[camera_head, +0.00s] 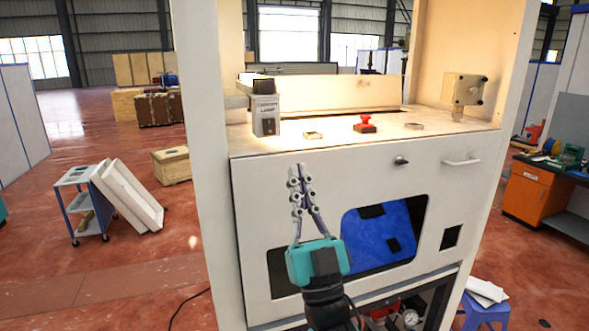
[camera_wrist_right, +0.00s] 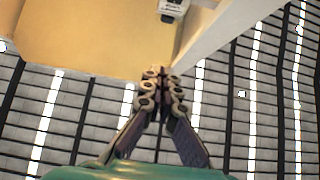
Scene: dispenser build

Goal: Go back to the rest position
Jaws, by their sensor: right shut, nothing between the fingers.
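My right gripper (camera_head: 301,180) is raised in front of the white dispenser cabinet (camera_head: 300,205), its fingers pointing up. Its fingertips are together with nothing between them. In the right wrist view the shut fingers (camera_wrist_right: 161,76) also show empty, with the ceiling behind them. My left gripper is not in either view.
The cabinet's worktop (camera_head: 340,133) carries a grey-white device (camera_head: 265,115), a red-handled part (camera_head: 365,123) and small metal pieces. A blue-lined opening (camera_head: 372,238) is in the front panel. A blue stool (camera_head: 484,312) stands at lower right, a cart (camera_head: 85,203) at left.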

